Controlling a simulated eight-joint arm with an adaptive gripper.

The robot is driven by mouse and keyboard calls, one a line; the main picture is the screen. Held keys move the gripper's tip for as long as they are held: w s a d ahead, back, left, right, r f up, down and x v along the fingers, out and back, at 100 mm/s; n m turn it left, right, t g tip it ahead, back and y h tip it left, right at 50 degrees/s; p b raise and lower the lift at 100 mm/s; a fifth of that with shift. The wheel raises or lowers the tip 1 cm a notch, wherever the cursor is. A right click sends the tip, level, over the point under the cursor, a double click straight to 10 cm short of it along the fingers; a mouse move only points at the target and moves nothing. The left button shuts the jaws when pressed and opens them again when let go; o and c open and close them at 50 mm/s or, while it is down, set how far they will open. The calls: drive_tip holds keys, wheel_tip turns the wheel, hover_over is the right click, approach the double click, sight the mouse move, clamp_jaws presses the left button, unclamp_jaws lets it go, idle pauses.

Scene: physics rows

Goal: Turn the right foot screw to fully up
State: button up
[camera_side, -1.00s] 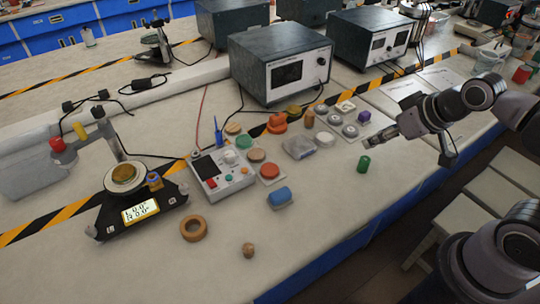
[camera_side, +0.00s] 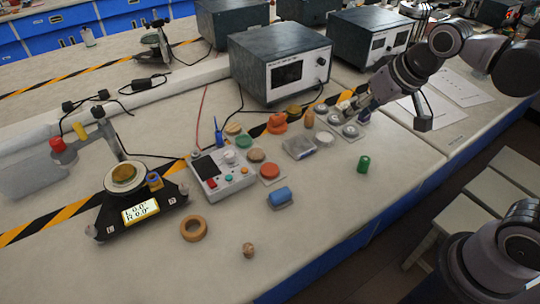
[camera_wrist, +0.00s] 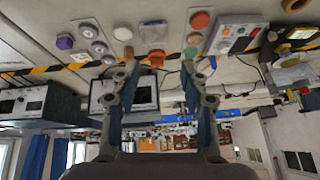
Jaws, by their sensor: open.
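A black three-cornered levelling base (camera_side: 118,214) stands at the left of the bench in the side view. Its lit display (camera_side: 141,210) appears to read 0.0° for both L and R. The right foot screw (camera_side: 183,189) seems to be the small knob at the corner by the R label; its height is too small to judge. In the wrist view the lit display (camera_wrist: 302,34) shows at the upper right edge. My gripper (camera_wrist: 155,72) is open and empty, its two fingers apart. In the side view my gripper (camera_side: 352,110) is over the grey socket plate, far right of the base.
A control box (camera_side: 222,172) stands between the base and several loose knobs and discs. A blue cylinder (camera_side: 279,196), a wooden ring (camera_side: 194,228) and a green cylinder (camera_side: 364,163) lie nearer the front. Large instrument boxes (camera_side: 280,62) stand behind. The front bench strip is mostly clear.

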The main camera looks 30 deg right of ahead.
drive_tip(key=w+a+r+m+g, duration=0.2)
drive_tip(key=w+a+r, duration=0.2)
drive_tip(key=w+a, duration=0.55)
drive_tip(key=m+g, duration=0.4)
hover_over(183, 187)
wheel_tip(183, 187, down, 12)
drive_tip(key=shift+h, duration=0.3)
wheel_tip(183, 187, down, 10)
drive_tip(key=shift+f, duration=0.1)
drive_tip(key=shift+c, duration=0.3)
clamp_jaws()
